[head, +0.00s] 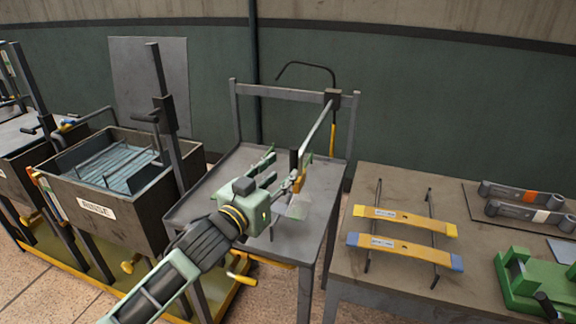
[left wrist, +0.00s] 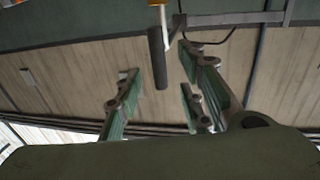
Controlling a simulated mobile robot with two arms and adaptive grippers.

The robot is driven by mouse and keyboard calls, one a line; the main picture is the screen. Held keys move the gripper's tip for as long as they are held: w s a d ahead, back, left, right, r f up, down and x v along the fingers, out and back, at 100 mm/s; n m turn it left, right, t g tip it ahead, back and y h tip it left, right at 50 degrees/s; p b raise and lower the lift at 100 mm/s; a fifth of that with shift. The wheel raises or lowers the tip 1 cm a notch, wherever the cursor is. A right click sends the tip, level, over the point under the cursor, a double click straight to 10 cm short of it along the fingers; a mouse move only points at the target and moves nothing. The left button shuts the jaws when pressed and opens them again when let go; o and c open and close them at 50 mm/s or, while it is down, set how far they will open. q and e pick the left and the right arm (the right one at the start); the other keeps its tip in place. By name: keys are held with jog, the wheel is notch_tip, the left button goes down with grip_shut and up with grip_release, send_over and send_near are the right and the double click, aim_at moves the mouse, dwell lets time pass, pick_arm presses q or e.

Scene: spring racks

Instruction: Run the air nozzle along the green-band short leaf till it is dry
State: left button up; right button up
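My left gripper (head: 284,168) is over the grey stand in the middle of the head view. Its green fingers are spread. A dark upright handle (head: 294,160) with an orange part, apparently the air nozzle, hangs by the fingers under a pale slanted boom (head: 318,127). In the left wrist view the dark handle (left wrist: 158,58) lies between the spread fingers, with a visible gap on each side. A pale wedge-shaped patch (head: 300,206) shows just below the gripper; I cannot tell what it is. I cannot make out a green-band leaf. My right gripper is not in view.
The grey stand (head: 205,197) has a rear frame. Left of it is a tank labelled RINSE (head: 97,209). On the right table (head: 350,285) two yellow leaves lie across dark rods, one blue-ended (head: 405,251).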

aim_at(292, 164)
pick_arm(q)
jog(key=p+x, duration=0.1)
jog(key=x, duration=0.5)
jog(key=shift+d+r, duration=0.1)
jog(key=shift+d, duration=0.15)
jog(key=shift+w, duration=0.2)
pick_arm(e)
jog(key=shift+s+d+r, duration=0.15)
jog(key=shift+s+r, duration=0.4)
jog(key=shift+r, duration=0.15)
pick_arm(q)
jog(key=c, duration=0.7)
grip_shut()
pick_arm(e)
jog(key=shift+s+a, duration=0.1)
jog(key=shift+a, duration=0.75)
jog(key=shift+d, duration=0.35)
